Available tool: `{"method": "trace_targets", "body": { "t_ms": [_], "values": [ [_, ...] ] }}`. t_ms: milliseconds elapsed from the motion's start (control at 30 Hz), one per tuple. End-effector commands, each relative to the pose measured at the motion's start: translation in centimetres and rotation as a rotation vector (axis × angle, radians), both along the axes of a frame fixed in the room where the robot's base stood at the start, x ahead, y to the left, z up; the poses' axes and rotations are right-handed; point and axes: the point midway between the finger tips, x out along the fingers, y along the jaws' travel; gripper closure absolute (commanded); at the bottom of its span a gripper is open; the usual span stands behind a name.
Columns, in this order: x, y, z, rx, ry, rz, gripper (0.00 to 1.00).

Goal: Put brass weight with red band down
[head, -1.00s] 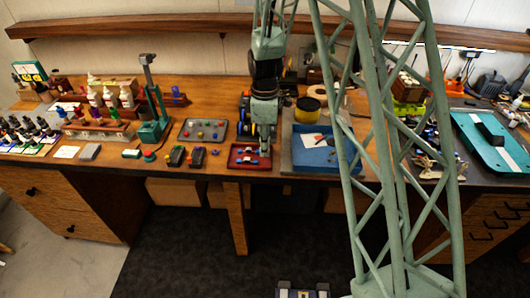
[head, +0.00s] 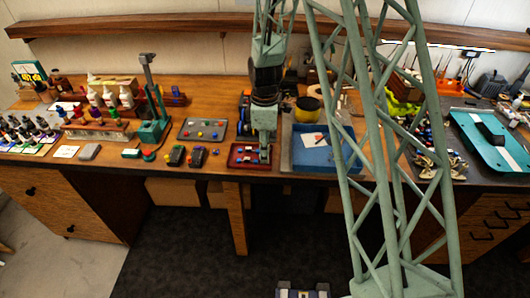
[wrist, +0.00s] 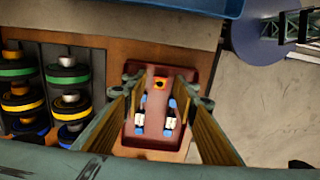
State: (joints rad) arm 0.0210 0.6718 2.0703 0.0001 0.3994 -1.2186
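My gripper (wrist: 160,80) is open over a small red tray (wrist: 152,142), its two brass-coloured fingers apart with nothing visibly held between them. In the tray are a small orange square piece with a dark centre (wrist: 160,83) and several white-and-blue pieces (wrist: 140,120). I cannot tell whether the orange piece is the brass weight with the red band, and no clear red band shows. In the head view my gripper (head: 264,150) is low over the red tray (head: 236,165), partly hiding it.
A rack of stacked dark discs with green, yellow and blue bands (wrist: 68,75) stands left of the tray in the wrist view. A blue tray (head: 312,158) lies right of the red tray in the head view. A grey tray with small coloured parts (head: 190,137) lies left.

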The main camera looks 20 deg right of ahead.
Motion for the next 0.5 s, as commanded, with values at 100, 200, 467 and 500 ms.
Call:
{"method": "trace_targets", "body": {
  "t_ms": [100,200,467,500],
  "values": [
    [0.0,0.0,0.01,0.0,0.0,0.0,0.74],
    [0.0,0.0,0.01,0.0,0.0,0.0,0.74],
    [0.0,0.0,0.35,0.0,0.0,0.0,0.74],
    [0.03,0.0,0.51,0.0,-0.001,0.0,0.74]
  ]
}}
